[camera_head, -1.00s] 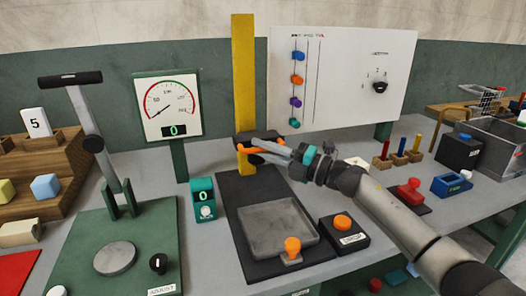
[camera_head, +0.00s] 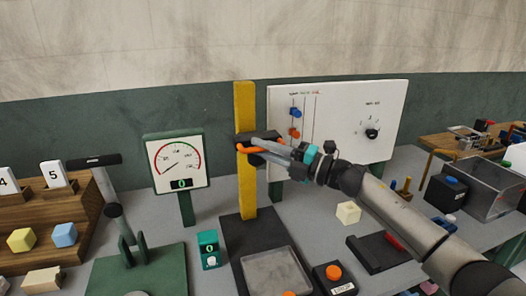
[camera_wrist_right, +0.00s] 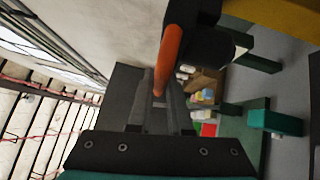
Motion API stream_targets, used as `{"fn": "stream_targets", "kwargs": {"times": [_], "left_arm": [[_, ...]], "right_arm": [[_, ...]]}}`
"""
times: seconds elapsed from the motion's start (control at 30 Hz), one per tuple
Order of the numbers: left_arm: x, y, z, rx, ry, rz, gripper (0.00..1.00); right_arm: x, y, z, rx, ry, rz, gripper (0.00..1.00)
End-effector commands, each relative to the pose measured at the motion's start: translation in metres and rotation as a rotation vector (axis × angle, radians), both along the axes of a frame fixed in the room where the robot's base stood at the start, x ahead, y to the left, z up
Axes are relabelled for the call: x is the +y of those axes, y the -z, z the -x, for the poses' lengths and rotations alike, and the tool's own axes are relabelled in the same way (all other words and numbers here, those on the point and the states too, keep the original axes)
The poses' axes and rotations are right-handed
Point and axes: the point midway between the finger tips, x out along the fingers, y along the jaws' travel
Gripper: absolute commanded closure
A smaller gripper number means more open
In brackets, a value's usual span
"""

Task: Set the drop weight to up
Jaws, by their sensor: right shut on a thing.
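The drop weight (camera_head: 262,135) is a dark block around a yellow post (camera_head: 245,185), near the middle of the post in the head view. An orange handle (camera_head: 250,150) sticks out at its front. My right gripper (camera_head: 272,152) is shut on this handle, its arm coming in from the right. In the right wrist view the orange handle (camera_wrist_right: 170,52) runs down between the fingers, and the dark block is partly seen at the top. My left gripper is out of view.
Below the weight are a dark base and grey tray (camera_head: 275,275), with an orange button box (camera_head: 334,277) to the right. A white panel (camera_head: 345,105) stands behind my right gripper. A gauge (camera_head: 178,162) and a lever press (camera_head: 117,210) stand left.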

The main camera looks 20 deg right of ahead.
Motion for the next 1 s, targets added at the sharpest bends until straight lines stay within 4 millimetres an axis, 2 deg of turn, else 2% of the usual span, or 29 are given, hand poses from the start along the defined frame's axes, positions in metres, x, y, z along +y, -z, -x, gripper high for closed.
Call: {"fn": "stream_targets", "kwargs": {"times": [0.03,0.3,0.7,0.73,0.83,1.0], "left_arm": [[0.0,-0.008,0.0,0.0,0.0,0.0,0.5],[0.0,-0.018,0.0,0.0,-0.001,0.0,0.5],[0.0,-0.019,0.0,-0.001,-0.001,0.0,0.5],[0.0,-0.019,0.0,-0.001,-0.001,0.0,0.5],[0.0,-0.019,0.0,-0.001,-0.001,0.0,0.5],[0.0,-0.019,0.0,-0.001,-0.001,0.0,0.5]], "right_arm": [[-0.001,-0.011,-0.001,-0.003,0.004,-0.002,1.0],[-0.001,-0.028,-0.001,-0.011,0.004,-0.005,1.0],[0.0,-0.03,0.0,-0.013,0.003,-0.009,1.0],[0.0,-0.03,0.0,-0.013,0.003,-0.009,0.82],[0.0,-0.03,-0.001,-0.012,0.001,-0.009,0.7],[-0.001,-0.029,-0.001,-0.01,0.002,-0.007,0.7]]}}
